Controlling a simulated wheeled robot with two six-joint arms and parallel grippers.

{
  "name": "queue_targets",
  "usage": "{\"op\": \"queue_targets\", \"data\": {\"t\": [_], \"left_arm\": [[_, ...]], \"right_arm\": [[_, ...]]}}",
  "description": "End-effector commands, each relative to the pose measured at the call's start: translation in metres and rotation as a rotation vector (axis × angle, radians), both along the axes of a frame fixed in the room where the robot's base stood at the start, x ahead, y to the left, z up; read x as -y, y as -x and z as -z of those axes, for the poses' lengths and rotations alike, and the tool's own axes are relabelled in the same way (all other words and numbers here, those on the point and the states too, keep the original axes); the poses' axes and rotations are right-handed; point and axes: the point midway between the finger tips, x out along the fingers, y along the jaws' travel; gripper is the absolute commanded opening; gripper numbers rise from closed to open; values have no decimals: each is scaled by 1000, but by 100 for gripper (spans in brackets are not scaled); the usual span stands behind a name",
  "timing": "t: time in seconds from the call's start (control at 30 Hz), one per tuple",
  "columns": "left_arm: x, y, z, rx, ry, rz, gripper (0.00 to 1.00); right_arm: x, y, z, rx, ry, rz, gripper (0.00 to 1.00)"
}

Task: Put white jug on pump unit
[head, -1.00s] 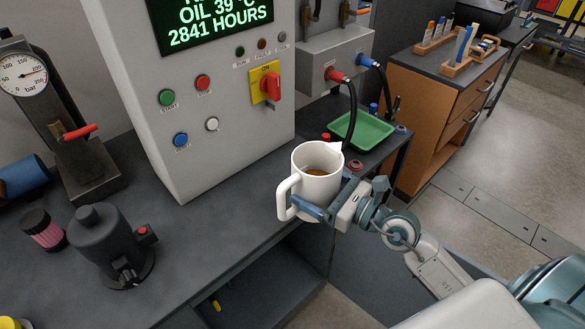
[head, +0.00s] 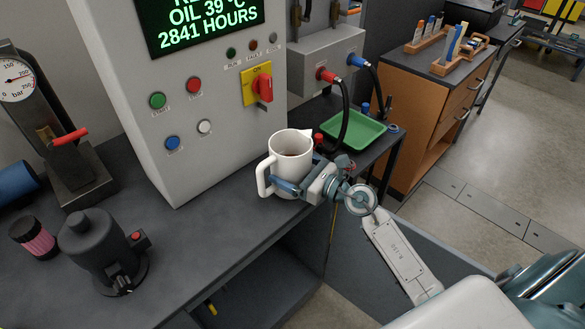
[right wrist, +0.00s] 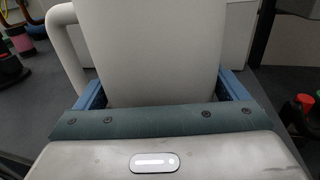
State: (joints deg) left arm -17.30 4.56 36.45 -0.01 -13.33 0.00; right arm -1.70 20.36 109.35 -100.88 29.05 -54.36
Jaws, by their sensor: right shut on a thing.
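In the right wrist view the jug (right wrist: 150,50) fills the space between the blue fingers (right wrist: 160,92). A dark grey motor-like unit with a red button (head: 95,245) stands on the bench at the lower left. I cannot tell for sure whether this is the pump unit. My left gripper is out of view.
The cabinet (head: 210,100) rises behind the jug. A green tray (head: 355,132) and hoses lie to the right. A pressure gauge stand (head: 75,180) and a pink-and-black cylinder (head: 35,238) are at the left. Bare bench top (head: 200,225) lies between the jug and the dark unit.

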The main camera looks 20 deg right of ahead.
Motion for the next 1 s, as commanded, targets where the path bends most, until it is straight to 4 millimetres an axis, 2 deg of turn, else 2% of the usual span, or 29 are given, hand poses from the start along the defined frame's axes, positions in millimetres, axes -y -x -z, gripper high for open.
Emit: {"op": "queue_targets", "data": {"t": [0.27, 0.3, 0.33, 0.67, 1.0], "left_arm": [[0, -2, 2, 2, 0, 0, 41], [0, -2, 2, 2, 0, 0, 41], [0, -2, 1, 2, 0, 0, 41], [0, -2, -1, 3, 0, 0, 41], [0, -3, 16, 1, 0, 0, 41]], "right_arm": [[0, 0, 1, 3, -2, 0, 51], [0, 0, 3, 0, 0, 0, 94], [0, 0, 2, 0, 0, 0, 100], [1, 1, -1, -1, 1, 0, 100], [28, 45, 4, -3, 7, -1, 100]]}}
